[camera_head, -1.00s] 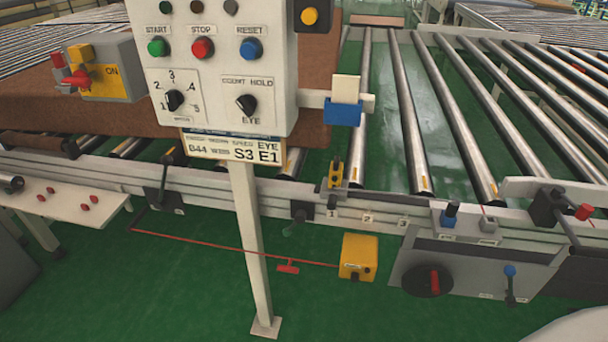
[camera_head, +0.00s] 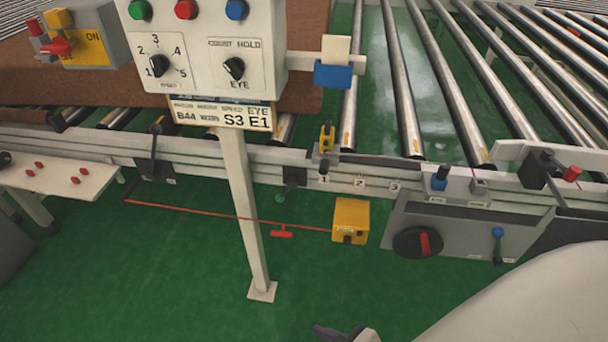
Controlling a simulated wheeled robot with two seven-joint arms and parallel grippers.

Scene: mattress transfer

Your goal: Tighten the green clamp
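The green clamp (camera_head: 292,178) is a small dark block on the front rail of the roller conveyor, just right of the panel post. Its dark green handle hangs down and slightly left, hard to make out against the green floor. My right gripper (camera_head: 345,332) only just shows as a dark tip at the bottom edge, well below and right of the clamp and apart from it. Whether its fingers are open or shut is not visible. My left gripper is not in view.
A control panel (camera_head: 205,73) on a white post (camera_head: 245,210) stands left of the clamp. A yellow box (camera_head: 350,217) with a red pull cord (camera_head: 215,215) hangs below right. A grey panel (camera_head: 470,220) with a red-handled dial is further right. A brown mattress (camera_head: 305,30) lies behind.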

